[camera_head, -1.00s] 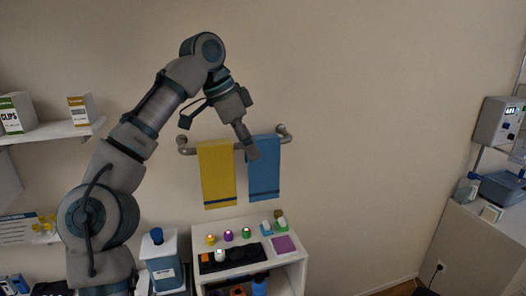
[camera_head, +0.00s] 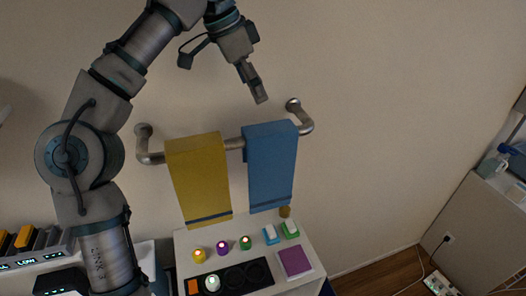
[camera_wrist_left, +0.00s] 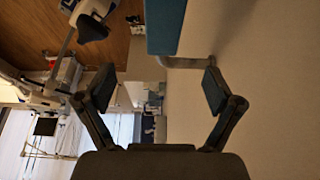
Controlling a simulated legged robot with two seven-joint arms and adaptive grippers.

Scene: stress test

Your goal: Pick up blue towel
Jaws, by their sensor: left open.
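The blue towel (camera_head: 271,170) hangs over the right part of a grey wall rail (camera_head: 235,145), beside a yellow towel (camera_head: 199,175) to its left. My left gripper (camera_head: 262,98) is above the blue towel in the head view, pointing down, empty and apart from it. In the left wrist view my left gripper (camera_wrist_left: 160,88) has its two fingers spread wide. The blue towel (camera_wrist_left: 165,28) shows there at the top, beyond the fingertips, partly cut off by the frame edge. My right gripper is in neither view.
Below the towels stands a white cabinet (camera_head: 310,262) with coloured buttons, switches and a purple pad (camera_head: 295,262) on top. The rail's right end bracket (camera_head: 294,106) sticks out from the wall. The wall right of the rail is bare.

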